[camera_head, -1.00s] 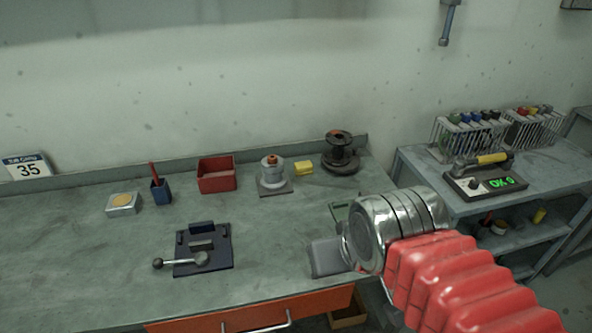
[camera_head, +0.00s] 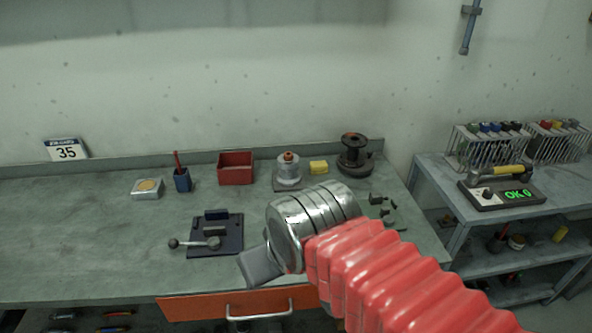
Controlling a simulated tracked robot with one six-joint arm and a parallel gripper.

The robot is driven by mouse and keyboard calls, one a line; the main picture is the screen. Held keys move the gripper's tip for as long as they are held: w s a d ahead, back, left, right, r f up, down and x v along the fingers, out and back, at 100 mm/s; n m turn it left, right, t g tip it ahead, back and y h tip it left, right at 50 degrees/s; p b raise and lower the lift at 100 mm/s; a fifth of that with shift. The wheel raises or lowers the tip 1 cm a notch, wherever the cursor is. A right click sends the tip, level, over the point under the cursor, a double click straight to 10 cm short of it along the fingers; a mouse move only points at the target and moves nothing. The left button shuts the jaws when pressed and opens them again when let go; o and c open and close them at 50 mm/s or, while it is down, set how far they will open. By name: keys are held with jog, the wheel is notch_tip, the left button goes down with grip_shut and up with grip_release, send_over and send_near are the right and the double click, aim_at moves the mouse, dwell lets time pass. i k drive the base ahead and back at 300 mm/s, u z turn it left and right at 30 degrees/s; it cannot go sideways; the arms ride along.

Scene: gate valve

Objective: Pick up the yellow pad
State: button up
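The yellow pad (camera_head: 318,167) is a small yellow block lying at the back of the grey workbench (camera_head: 90,230). It sits between a silver cylinder with an orange top (camera_head: 288,168) and a dark spool (camera_head: 354,155). My gripper (camera_head: 258,268) is a grey piece at the end of my silver wrist and red bellows-covered arm. It is over the front edge of the bench, nearer the camera and lower left of the pad, well apart from it. The wrist hides part of the gripper, and its fingers cannot be made out.
A dark fixture with a lever (camera_head: 216,235) is left of my gripper. Small dark parts (camera_head: 388,210) lie right of my wrist. The left bench surface is clear.

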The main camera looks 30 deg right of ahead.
aim_at(317, 168)
jog(key=u, duration=0.25)
jog(key=k, duration=0.95)
jog(key=z, duration=0.55)
jog(key=i, duration=1)
jog(key=z, duration=0.05)
